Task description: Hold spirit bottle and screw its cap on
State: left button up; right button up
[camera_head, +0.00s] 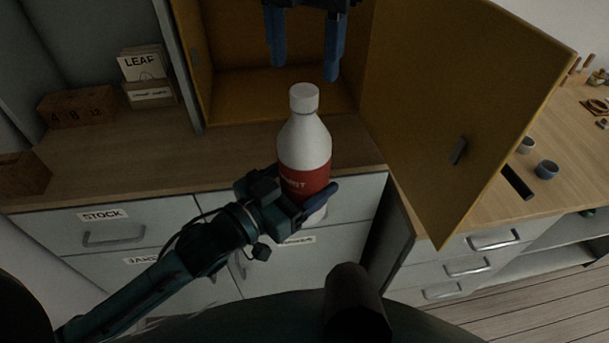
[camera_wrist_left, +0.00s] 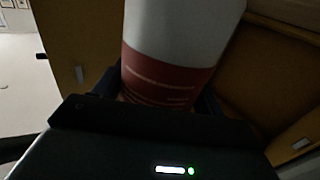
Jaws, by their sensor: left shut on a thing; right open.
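The spirit bottle (camera_head: 304,150) is white with a red label band and stands upright in front of the counter in the head view. Its white cap (camera_head: 304,97) sits at the top of the neck; I cannot tell how tight it is. My left gripper (camera_head: 318,200) is shut on the bottle around its lower part. The bottle also fills the upper middle of the left wrist view (camera_wrist_left: 175,65), between the fingers. My right gripper (camera_head: 304,45) is open and empty, with blue fingers pointing down, above and behind the cap.
An open yellow cabinet door (camera_head: 460,110) stands to the right of the bottle. The wooden counter (camera_head: 130,165) lies behind, with a brown box (camera_head: 78,106) and a card box (camera_head: 150,92) at left. Small cups (camera_head: 546,169) stand on the right bench. Drawers are below.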

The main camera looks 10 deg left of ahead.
aim_at(304, 90)
jog(key=shift+c, duration=0.3)
jog(key=n, duration=0.3)
jog(key=r+n, duration=0.1)
jog(key=n, duration=0.2)
jog(key=shift+n, duration=0.4)
jog(key=n, duration=0.3)
jog(key=r+n, duration=0.1)
jog(key=n, duration=0.2)
jog(key=shift+n, duration=0.3)
jog(key=n, duration=0.6)
jog(key=shift+r, duration=0.35)
jog(key=n, duration=0.6)
jog(key=shift+r, duration=0.4)
jog(key=shift+f, duration=0.1)
jog(key=shift+f, duration=3.9)
jog(key=shift+c, duration=0.2)
